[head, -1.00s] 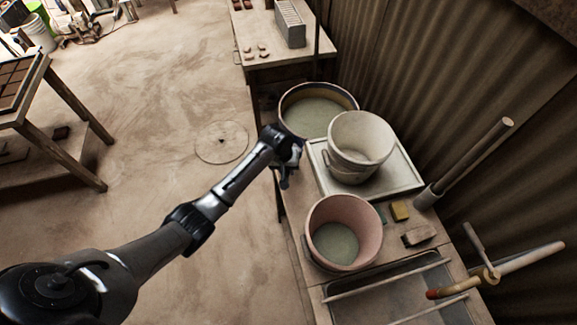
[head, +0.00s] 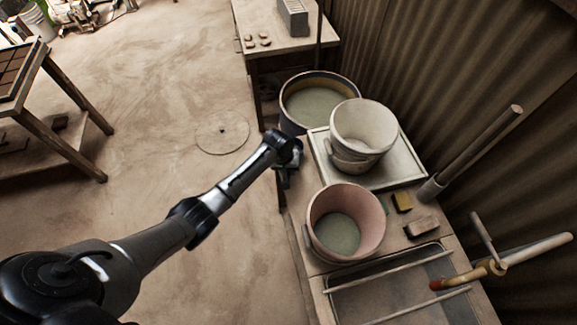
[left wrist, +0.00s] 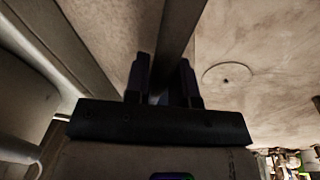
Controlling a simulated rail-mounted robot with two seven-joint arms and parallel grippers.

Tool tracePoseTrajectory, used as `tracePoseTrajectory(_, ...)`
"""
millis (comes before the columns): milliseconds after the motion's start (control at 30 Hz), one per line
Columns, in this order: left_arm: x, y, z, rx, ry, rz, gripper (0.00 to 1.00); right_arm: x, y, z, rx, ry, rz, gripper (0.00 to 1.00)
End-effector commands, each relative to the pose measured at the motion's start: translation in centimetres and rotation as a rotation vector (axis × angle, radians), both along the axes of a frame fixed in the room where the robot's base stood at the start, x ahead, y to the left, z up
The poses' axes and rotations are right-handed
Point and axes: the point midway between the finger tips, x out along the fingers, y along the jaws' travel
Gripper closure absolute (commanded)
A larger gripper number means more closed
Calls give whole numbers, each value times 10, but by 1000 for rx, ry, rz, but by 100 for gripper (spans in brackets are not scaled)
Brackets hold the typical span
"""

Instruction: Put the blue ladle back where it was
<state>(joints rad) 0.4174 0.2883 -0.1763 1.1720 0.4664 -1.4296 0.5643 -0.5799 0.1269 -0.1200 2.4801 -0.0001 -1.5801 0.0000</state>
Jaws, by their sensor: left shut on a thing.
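My left gripper (head: 286,180) is beside the left edge of the bench, near the pink bucket (head: 372,220) and left of the white tray. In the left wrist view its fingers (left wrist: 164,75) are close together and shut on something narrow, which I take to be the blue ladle. The ladle's bowl is hidden and no clear blue shows. A long dark bar runs up between the fingers; I cannot tell whether it is the handle or a bench leg behind. My right gripper is not in view.
The bench holds a pale bucket (head: 377,117) on a white tray (head: 402,168), a yellow sponge (head: 402,201), a brush-like block (head: 421,227) and a basin (head: 400,290). A wide tub (head: 322,100) stands behind. The floor to the left is open around a round cover (head: 222,133).

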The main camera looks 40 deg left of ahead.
Motion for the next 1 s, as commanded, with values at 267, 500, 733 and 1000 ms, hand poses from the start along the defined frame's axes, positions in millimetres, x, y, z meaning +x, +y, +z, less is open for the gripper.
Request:
tracePoseTrajectory(267, 1, 0, 1, 0, -4, -1, 100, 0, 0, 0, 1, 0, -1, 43)
tracePoseTrajectory(500, 0, 0, -3, 0, -1, 0, 72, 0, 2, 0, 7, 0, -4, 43)
tracePoseTrajectory(733, 0, 0, -3, 0, -1, 0, 51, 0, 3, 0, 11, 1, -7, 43)
tracePoseTrajectory(1000, 0, 0, -1, 0, -1, 0, 51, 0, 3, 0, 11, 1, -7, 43)
